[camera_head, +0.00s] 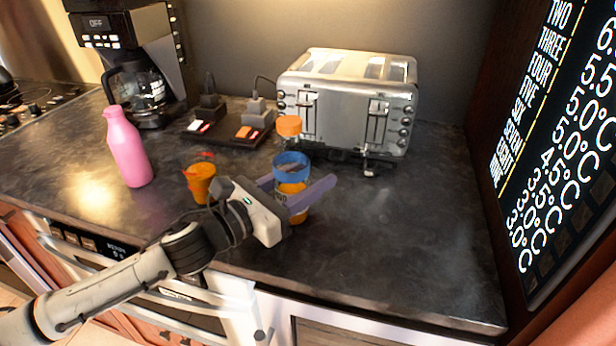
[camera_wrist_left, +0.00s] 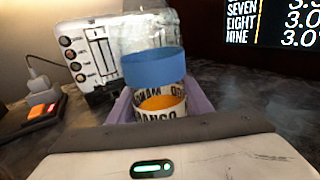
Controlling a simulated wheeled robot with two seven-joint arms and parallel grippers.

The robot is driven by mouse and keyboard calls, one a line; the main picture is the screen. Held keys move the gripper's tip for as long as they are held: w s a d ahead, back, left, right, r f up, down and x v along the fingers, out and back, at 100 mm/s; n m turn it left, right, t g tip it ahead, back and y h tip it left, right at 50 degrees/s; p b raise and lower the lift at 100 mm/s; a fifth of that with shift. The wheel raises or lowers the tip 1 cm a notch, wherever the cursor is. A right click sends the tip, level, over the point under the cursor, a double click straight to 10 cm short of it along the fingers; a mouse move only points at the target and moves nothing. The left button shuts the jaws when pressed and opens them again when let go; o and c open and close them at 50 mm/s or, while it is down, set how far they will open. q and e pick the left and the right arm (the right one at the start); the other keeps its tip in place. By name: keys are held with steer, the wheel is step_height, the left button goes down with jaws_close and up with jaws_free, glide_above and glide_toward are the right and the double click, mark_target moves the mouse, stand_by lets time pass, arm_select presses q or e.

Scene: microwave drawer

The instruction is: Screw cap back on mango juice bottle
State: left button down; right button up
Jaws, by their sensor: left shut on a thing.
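The mango juice bottle (camera_head: 291,165) stands upright on the dark counter in front of the toaster. It has a clear upper part, a blue band and a lettered label over orange. My left gripper (camera_head: 300,189) is shut on the bottle's lower body, with purple fingers on both sides. My right gripper is not in view.
A silver toaster (camera_head: 345,85) stands close behind the bottle. A small orange cup-like object (camera_head: 201,186) and a pink bottle (camera_head: 126,148) stand to the left. A coffee maker (camera_head: 130,55) is at the back left. The counter (camera_head: 400,230) is clear at right, up to the lit panel.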

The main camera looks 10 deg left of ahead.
mark_target(279, 196)
arm_select(q)
steer(key=c, duration=1.4)
jaws_free()
steer(key=shift+f, duration=0.15)
steer(key=o, duration=0.5)
steer(key=b+v, duration=0.2)
steer(key=v, duration=0.8)
steer(key=shift+s+a+b, duration=0.25)
steer(key=shift+s+b, duration=0.1)
steer(key=shift+s+a, duration=0.25)
steer(key=shift+s, duration=0.25)
steer(key=shift+r, duration=0.25)
steer(key=shift+f, duration=0.1)
